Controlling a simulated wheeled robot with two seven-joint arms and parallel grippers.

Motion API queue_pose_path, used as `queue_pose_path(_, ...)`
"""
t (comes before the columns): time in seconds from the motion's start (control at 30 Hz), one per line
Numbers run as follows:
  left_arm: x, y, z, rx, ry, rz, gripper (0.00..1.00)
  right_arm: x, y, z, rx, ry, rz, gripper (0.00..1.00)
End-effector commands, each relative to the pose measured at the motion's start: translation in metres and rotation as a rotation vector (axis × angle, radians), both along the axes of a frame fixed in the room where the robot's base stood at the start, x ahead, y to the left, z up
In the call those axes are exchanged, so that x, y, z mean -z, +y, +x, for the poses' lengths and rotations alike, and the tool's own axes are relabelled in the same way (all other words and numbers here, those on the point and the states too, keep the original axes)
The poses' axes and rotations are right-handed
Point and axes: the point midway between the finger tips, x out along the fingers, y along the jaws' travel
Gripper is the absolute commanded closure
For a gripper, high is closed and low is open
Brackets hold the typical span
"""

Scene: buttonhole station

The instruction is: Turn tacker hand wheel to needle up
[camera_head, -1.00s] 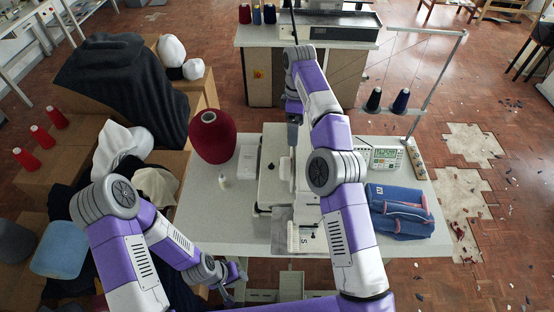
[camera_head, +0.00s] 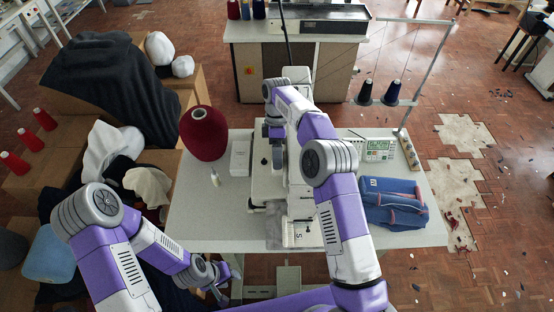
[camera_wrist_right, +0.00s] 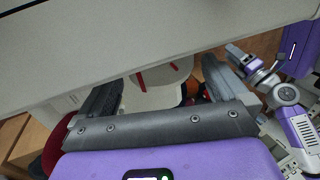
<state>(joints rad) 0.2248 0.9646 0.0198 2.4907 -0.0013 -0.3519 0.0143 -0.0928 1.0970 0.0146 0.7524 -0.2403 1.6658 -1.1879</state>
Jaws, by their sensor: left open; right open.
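The tacker (camera_head: 268,182) is the white machine in the middle of the table, partly covered by my right arm. My right gripper (camera_head: 277,150) hangs at its far side in the head view, its tips hard to see. In the right wrist view my right gripper (camera_wrist_right: 160,85) is open. A pale rounded part (camera_wrist_right: 165,92) with two red marks shows between and beyond its fingers; I cannot tell whether it is the hand wheel. No touch is visible. The needle cannot be made out. My left gripper (camera_head: 230,282) is open and empty by the table's front edge.
A large red thread cone (camera_head: 204,133), a white box (camera_head: 240,158) and a small bottle (camera_head: 215,177) stand left of the tacker. A blue pouch (camera_head: 393,203) and a control panel (camera_head: 378,150) are at right. A thread stand (camera_head: 416,80) rises behind. The table's front left is clear.

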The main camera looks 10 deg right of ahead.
Motion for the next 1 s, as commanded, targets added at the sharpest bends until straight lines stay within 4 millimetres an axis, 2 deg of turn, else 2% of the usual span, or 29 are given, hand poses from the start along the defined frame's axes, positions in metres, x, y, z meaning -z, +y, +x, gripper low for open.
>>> queue_pose_path(0.23, 0.000, 0.000, 0.000, 0.000, 0.000, 0.000, 0.57, 0.019, 0.001, -0.007, 0.000, 0.000, -0.001, 0.00)
queue_pose_path(0.6, 0.000, 0.000, 0.000, 0.000, 0.000, 0.000, 0.57, 0.023, 0.001, -0.008, 0.000, -0.001, 0.000, 0.00)
queue_pose_path(0.9, 0.000, 0.000, 0.000, 0.000, 0.000, 0.000, 0.57, 0.022, 0.001, -0.008, 0.000, -0.001, -0.001, 0.44)
queue_pose_path(1.0, 0.000, 0.000, 0.000, 0.000, 0.000, 0.000, 0.57, 0.023, 0.001, -0.008, 0.000, -0.003, -0.002, 0.44)
